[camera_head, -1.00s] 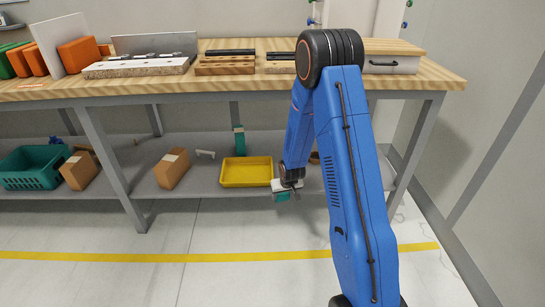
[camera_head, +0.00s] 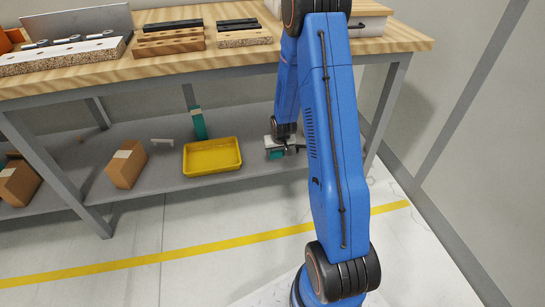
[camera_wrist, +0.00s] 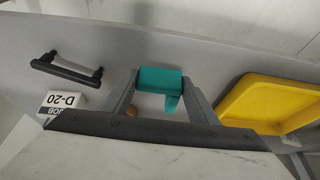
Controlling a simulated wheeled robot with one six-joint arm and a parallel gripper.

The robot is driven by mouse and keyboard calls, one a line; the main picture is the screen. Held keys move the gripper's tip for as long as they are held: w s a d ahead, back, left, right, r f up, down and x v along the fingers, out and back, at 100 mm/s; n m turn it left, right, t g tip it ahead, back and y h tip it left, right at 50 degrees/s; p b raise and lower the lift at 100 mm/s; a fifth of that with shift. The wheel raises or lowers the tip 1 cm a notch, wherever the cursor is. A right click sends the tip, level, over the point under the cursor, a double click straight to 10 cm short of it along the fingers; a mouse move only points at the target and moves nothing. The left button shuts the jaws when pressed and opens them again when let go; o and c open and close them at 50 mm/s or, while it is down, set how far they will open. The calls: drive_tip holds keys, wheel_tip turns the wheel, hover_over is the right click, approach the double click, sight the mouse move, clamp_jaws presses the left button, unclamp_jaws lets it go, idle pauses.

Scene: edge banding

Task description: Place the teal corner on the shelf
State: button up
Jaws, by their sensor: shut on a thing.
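The teal corner (camera_wrist: 160,82) is a small angled teal piece held between the two grey fingers of my gripper (camera_wrist: 162,92) in the wrist view. One leg of it points down from its wider top. In the head view, my gripper (camera_head: 285,150) is over the lower grey shelf (camera_head: 165,172), just right of the yellow tray, and a bit of teal shows beneath it. The shelf also shows behind the teal corner in the wrist view (camera_wrist: 205,58). I cannot tell whether the corner touches the shelf.
The yellow tray (camera_head: 212,157) lies left of my gripper. The wooden benchtop (camera_head: 235,53) is above. A white D-20 box (camera_wrist: 65,103) and black handle (camera_wrist: 67,68) show in the wrist view.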

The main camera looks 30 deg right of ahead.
sight(276, 157)
drive_tip(key=shift+f, duration=1.9)
drive_tip(key=o, duration=1)
drive_tip(key=shift+f, duration=0.1)
